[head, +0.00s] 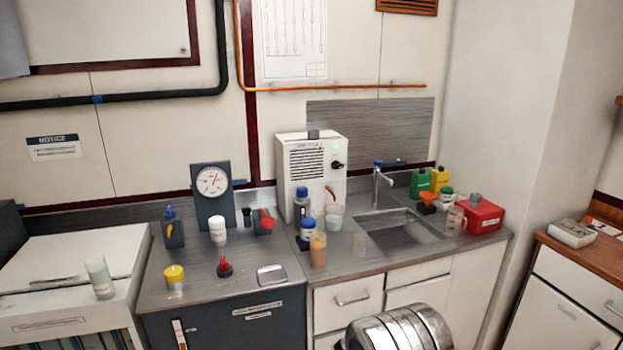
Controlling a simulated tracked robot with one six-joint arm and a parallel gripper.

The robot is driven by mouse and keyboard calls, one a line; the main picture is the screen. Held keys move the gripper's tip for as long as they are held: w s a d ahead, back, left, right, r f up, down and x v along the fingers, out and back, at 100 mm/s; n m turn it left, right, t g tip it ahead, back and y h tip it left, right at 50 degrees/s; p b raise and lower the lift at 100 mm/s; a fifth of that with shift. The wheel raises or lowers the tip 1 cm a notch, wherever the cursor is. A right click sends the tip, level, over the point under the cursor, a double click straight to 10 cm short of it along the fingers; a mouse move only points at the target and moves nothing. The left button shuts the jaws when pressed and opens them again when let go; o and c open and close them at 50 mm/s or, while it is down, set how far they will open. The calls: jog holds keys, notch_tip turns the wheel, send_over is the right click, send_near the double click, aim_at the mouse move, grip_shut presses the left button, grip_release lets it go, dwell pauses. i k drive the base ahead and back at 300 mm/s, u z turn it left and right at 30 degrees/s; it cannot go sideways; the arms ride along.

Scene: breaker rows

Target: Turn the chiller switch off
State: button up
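A white box unit (312,180) with a dark vent grille stands on the counter against the back wall, and it looks like the chiller. Its label is too small to read. A black rotary switch (337,165) sits on the right part of its front face. I cannot read the switch's exact setting. My gripper is not in view.
Bottles (306,229) and an orange-filled jar (317,250) stand before the unit. A sink (401,235) with a tap (381,178) lies to its right. A round dial gauge (212,182) stands to its left. A red container (481,216) is at the counter's right end.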

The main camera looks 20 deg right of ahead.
aim_at(336, 165)
jog(key=k, duration=1.35)
jog(key=z, duration=0.35)
jog(key=i, duration=1.3)
jog(key=u, duration=0.35)
jog(key=i, duration=1)
jog(key=u, duration=0.55)
